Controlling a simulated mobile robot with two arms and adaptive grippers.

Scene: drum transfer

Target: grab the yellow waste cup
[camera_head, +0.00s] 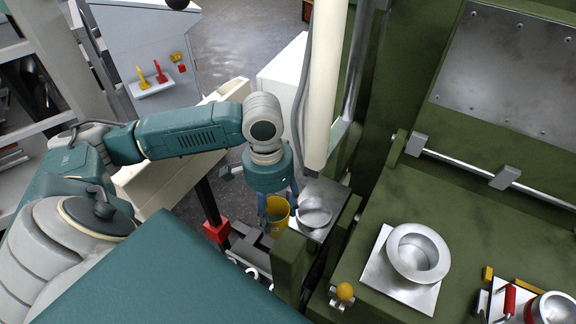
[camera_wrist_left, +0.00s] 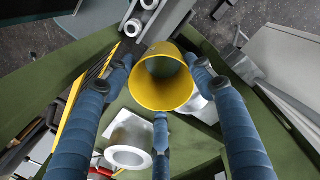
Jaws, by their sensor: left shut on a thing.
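The yellow waste cup (camera_head: 278,211) is below my left wrist in the head view, beside a silver bowl. In the left wrist view the yellow cup (camera_wrist_left: 163,80) shows its open mouth, held among the blue fingers. My left gripper (camera_head: 270,212) is shut on the cup; in the wrist view the gripper (camera_wrist_left: 160,85) has fingers on either side of it and one more below it. The head view hides part of the cup behind a finger and the green post. My right gripper is not in view.
A silver bowl (camera_head: 314,211) stands just right of the cup on a metal plate. A green post (camera_head: 291,262) is close in front. A cream vertical column (camera_head: 326,80) rises behind. A silver flanged pot (camera_head: 418,253) sits on the green machine at right.

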